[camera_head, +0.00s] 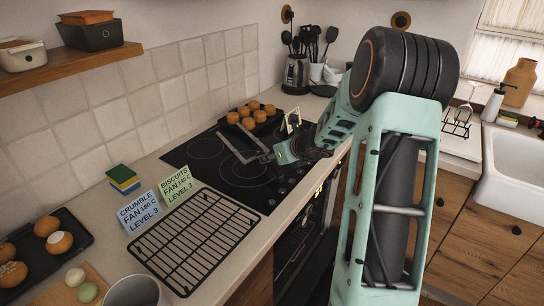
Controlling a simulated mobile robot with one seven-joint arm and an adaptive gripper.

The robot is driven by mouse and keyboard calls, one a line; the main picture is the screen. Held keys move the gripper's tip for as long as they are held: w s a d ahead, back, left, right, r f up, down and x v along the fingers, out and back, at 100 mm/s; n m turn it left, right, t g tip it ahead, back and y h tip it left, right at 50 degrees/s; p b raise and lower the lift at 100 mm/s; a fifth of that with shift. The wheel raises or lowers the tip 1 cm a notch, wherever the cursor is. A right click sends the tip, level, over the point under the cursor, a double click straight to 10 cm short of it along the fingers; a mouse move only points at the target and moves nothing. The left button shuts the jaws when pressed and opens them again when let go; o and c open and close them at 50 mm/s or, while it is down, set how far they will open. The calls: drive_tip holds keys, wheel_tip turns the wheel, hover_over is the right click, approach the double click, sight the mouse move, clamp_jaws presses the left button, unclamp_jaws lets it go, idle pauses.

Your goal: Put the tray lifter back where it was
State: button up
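A grey, angled bar that looks like the tray lifter (232,149) is over the black hob, just in front of a dark tray (240,126) of round brown biscuits. My mint-green gripper (267,157) is at the bar's right end and appears shut on it. The fingertips are small and partly hidden, and I cannot tell whether the bar touches the hob or the tray. A small pale upright piece (291,120) shows just behind the gripper; I cannot tell what it belongs to.
A black wire rack (196,238) lies on the near counter, beside two label cards (142,212) and stacked sponges (123,180). A dark tray of buns (70,240) is at lower left. A utensil holder (297,73) stands at the back. The hob's front left is clear.

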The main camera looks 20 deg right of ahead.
drive_tip(key=p+v, duration=0.1)
drive_tip(key=v, duration=1.1)
drive_tip(key=shift+r, duration=0.35)
